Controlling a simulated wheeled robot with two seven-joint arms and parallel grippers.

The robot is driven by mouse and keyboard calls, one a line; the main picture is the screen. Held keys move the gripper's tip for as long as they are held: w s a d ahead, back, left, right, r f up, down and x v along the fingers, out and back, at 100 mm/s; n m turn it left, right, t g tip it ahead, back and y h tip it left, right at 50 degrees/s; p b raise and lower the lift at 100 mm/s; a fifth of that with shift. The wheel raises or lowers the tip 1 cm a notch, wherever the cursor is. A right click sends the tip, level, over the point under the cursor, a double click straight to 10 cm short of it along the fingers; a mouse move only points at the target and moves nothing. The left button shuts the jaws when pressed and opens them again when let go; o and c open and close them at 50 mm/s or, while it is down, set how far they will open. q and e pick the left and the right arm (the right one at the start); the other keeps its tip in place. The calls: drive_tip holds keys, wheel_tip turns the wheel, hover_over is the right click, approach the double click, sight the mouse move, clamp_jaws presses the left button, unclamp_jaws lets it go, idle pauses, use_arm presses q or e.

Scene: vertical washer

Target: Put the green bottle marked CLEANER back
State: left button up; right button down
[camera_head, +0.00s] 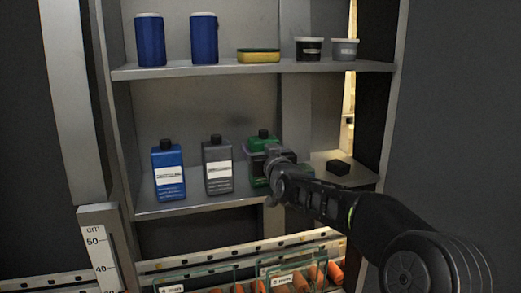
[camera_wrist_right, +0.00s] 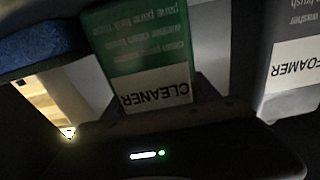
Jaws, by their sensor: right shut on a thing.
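The green bottle (camera_head: 260,145) with a black cap is upright at the lower shelf (camera_head: 215,203), right of the grey bottle. In the right wrist view the green bottle (camera_wrist_right: 135,50) appears upside down, and its white label reads CLEANER. My right gripper (camera_head: 270,158) reaches in from the right and is shut on the green bottle, covering part of its front. I cannot tell whether the bottle's base touches the shelf. My left gripper is not in view.
A grey bottle (camera_head: 217,165), labelled FOAMER in the wrist view (camera_wrist_right: 293,70), and a blue bottle (camera_head: 168,170) stand to the left. A small black block (camera_head: 338,167) lies right. The upper shelf (camera_head: 250,70) holds blue canisters, a sponge and tubs.

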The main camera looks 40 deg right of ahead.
drive_tip(key=shift+c, duration=1.1)
unclamp_jaws()
drive_tip(key=shift+r, duration=0.1)
drive_tip(key=shift+s, duration=0.2)
drive_tip(key=b+v, duration=0.3)
drive_tip(key=v, duration=0.8)
drive_tip(key=shift+s+a+b, duration=0.2)
drive_tip(key=shift+s+b, duration=0.1)
drive_tip(key=shift+b, duration=0.05)
